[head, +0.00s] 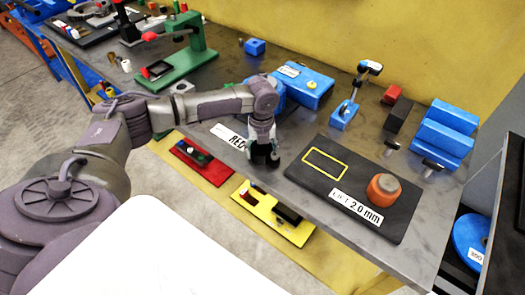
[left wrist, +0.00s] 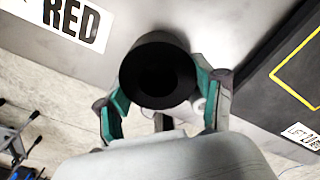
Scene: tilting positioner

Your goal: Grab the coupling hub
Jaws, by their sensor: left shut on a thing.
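The coupling hub appears as a black, hollow cylinder (left wrist: 157,42) in the left wrist view, with its dark round opening facing the camera. My left gripper (left wrist: 163,112) is shut on it, with one teal-edged finger on each side. In the head view my left gripper (head: 263,147) points down near the table's front edge, and the dark hub shows only partly between its fingers. I cannot tell whether the hub touches the table. My right gripper is in neither view.
A black mat (head: 330,193) with a yellow outline and an orange-and-grey cylinder (head: 383,189) lies to the right. A blue device (head: 303,84) is behind my gripper. A blue V-block (head: 445,130), a blue clamp stand (head: 344,114) and a green stand (head: 185,60) occupy the table.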

